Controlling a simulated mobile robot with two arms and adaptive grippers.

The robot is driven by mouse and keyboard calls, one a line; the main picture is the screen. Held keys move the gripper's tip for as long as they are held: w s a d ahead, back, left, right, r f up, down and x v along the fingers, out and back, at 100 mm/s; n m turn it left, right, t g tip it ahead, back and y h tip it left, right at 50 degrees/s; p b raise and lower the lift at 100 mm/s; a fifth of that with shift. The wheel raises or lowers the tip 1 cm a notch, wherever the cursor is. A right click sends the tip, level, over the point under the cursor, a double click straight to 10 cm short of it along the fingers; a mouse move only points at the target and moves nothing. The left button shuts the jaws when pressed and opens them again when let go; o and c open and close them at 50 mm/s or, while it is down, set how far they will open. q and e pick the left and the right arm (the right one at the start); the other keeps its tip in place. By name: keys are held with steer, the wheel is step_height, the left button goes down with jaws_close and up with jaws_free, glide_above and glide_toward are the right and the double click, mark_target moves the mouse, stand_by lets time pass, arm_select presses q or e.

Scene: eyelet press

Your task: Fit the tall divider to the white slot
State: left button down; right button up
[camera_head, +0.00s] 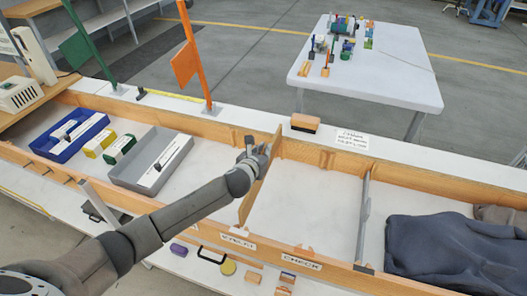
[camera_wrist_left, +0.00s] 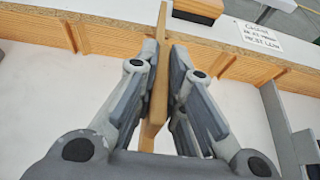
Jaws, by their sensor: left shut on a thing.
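The tall divider is a thin wooden board (camera_head: 262,188) standing across the long wooden tray, between its back wall and its front rail. In the wrist view the divider (camera_wrist_left: 153,100) runs between my fingers. My left gripper (camera_head: 254,158) is shut on its upper part, near the back wall. The divider's lower edge is hidden from me, and I cannot tell whether it is seated. I cannot tell which one is the white slot. My right gripper is not in view.
A grey divider (camera_head: 363,215) stands to the right, with dark cloth (camera_head: 440,245) beyond it. A grey bin (camera_head: 125,174) and a blue bin (camera_head: 62,148) sit at left. An orange flag post (camera_head: 202,75) rises behind the tray. The bay between dividers is empty.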

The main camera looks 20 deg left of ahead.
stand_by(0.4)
arm_select(q)
steer(key=shift+r+p, duration=0.1)
steer(key=shift+p, duration=0.2)
stand_by(0.6)
steer(key=shift+f, duration=0.45)
stand_by(0.5)
steer(key=shift+p, duration=0.4)
steer(key=shift+p, duration=0.55)
stand_by(1.3)
